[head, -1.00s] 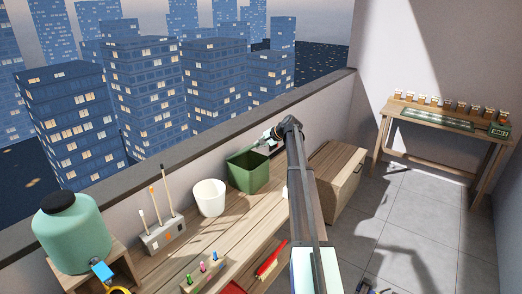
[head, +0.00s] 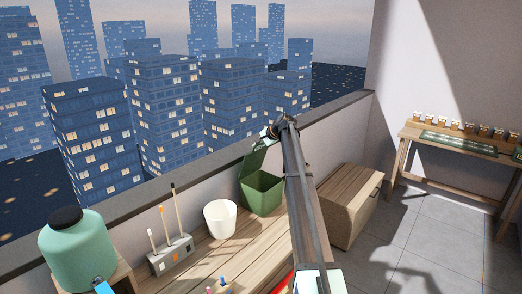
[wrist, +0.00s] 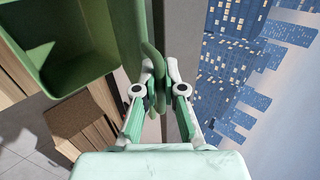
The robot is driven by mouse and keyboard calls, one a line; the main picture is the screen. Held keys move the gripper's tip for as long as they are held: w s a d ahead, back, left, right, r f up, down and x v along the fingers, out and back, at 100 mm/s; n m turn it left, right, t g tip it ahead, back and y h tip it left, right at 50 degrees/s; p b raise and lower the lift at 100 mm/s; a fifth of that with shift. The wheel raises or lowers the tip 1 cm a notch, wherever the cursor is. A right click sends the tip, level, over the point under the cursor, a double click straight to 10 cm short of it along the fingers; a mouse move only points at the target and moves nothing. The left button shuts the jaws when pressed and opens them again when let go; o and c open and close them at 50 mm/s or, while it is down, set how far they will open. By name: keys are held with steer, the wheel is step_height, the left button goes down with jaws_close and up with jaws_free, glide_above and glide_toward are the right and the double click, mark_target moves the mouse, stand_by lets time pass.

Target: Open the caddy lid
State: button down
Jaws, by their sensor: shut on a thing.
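The green caddy (head: 263,196) stands on the wooden bench against the parapet, with its dark inside showing. Its lid (head: 256,157) is raised and tilted up at the back. My gripper (head: 268,133) is at the lid's upper edge. In the wrist view the caddy (wrist: 105,66) is open at the upper left, and the lid (wrist: 129,35) shows nearly edge-on. My gripper (wrist: 158,88) is shut on the lid's green loop handle (wrist: 153,55). My arm hides part of the caddy's right side in the head view.
A white bucket (head: 220,218) stands just left of the caddy. A tool holder with sticks (head: 170,255) and a green tank (head: 77,250) are further left. A wooden cabinet (head: 345,205) is to the right. The parapet (head: 330,115) runs close behind.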

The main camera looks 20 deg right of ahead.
steer(key=shift+w, duration=0.1)
stand_by(0.3)
steer(key=c, duration=1.2)
jaws_free()
steer(key=shift+r, duration=0.1)
steer(key=shift+c, duration=0.2)
steer(key=v, duration=1.2)
